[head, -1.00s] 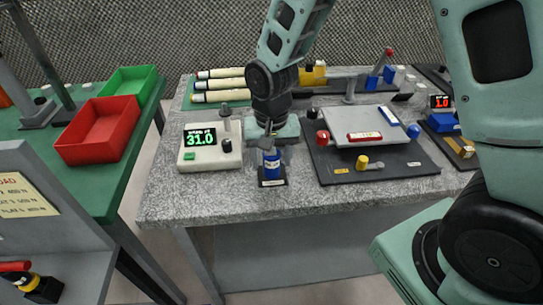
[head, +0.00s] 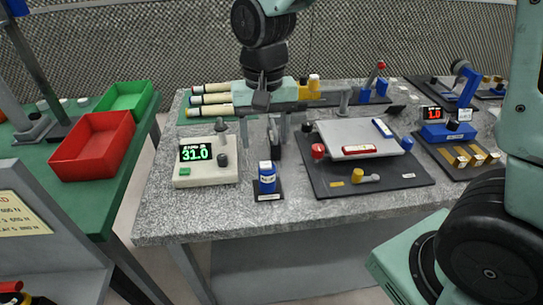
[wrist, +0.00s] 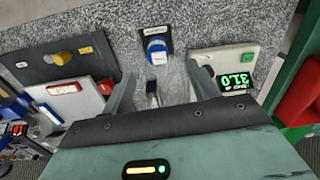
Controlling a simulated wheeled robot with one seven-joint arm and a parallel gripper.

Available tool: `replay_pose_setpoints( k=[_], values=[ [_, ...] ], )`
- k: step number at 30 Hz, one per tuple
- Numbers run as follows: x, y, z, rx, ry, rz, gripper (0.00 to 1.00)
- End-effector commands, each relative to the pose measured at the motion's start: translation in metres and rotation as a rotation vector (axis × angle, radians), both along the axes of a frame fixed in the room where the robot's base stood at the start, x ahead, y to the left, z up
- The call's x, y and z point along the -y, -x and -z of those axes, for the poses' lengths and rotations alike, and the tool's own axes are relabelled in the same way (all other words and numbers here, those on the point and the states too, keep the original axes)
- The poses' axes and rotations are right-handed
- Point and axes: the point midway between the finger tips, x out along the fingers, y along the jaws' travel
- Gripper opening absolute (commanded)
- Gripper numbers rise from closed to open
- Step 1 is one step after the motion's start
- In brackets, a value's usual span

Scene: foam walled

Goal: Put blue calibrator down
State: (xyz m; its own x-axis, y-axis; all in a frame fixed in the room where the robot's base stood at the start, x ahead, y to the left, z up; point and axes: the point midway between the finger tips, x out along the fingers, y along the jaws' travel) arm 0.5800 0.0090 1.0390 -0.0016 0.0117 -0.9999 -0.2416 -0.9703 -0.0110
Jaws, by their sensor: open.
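The blue calibrator (head: 266,177) is a small blue cylinder with a white label. It stands upright on a small dark base plate (head: 268,195) at the front of the grey speckled table. It also shows in the wrist view (wrist: 157,50), beyond the fingertips and clear of them. My gripper (head: 279,128) is open and empty, above and behind the calibrator in the head view. Its two fingers also show in the wrist view (wrist: 162,86), apart, with a small dark upright item (wrist: 152,95) seen between them.
A white meter reading 31.0 (head: 207,173) stands left of the calibrator. A dark board (head: 400,181) with a grey plate and knobs lies to the right. Red (head: 90,150) and green (head: 127,98) trays are on the left table. The front table strip is mostly clear.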

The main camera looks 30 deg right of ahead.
Motion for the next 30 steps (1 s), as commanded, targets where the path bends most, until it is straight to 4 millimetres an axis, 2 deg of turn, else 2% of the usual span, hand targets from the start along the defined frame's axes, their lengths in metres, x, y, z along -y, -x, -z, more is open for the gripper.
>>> replay_pose_setpoints(
  k=[3, 6, 9, 12, 15, 30],
  values=[
    [-0.033, 0.059, -0.007, 0.006, -0.031, -0.271, 0.6],
    [-0.05, 0.117, -0.006, 0.014, -0.044, -0.545, 0.6],
    [-0.055, 0.161, -0.002, 0.024, -0.044, -0.759, 0.6],
    [-0.054, 0.185, 0.001, 0.029, -0.039, -0.882, 0.6],
    [-0.053, 0.191, 0.003, 0.031, -0.038, -0.919, 0.6],
    [-0.054, 0.19, 0.003, 0.03, -0.038, -0.914, 0.6]
  ],
)
